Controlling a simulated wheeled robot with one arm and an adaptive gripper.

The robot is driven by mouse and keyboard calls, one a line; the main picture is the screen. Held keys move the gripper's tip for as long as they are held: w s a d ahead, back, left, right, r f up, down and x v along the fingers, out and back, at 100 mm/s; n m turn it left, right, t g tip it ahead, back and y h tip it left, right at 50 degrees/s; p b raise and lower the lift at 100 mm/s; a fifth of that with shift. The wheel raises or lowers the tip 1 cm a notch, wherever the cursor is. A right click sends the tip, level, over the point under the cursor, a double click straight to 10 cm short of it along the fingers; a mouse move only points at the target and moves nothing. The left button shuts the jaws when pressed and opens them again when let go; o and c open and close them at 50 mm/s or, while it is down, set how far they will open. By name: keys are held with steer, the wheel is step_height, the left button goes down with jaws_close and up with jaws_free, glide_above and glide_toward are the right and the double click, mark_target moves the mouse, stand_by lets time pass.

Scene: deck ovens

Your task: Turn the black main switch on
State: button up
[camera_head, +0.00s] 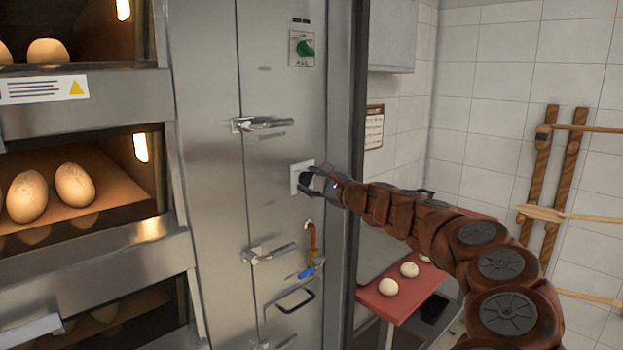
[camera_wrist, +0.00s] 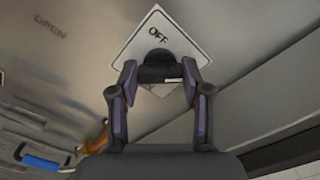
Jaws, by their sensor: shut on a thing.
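The black main switch (camera_wrist: 158,58) sits on a white square plate (camera_wrist: 178,36) marked OFF. In the head view the plate (camera_head: 296,177) is on the steel cabinet's right door, below the green knob. My gripper (camera_wrist: 159,78) is at the switch, with one finger on each side of the black knob, and is shut on it. A small white mark shows on the knob's front. In the head view my gripper (camera_head: 312,186) covers the knob and part of the plate, so the lower part of the plate's marking is hidden.
A green knob (camera_head: 306,47) is above. A red board with dough balls (camera_head: 402,291) lies below my arm. Ovens with bread (camera_head: 75,185) stand left.

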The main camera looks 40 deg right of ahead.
stand_by(0.3)
steer(key=o, duration=1.2)
steer(key=shift+c, duration=0.2)
steer(key=s+d, duration=0.1)
steer(key=s, duration=1.1)
steer(key=shift+d, duration=0.35)
steer(key=shift+w+a, duration=0.1)
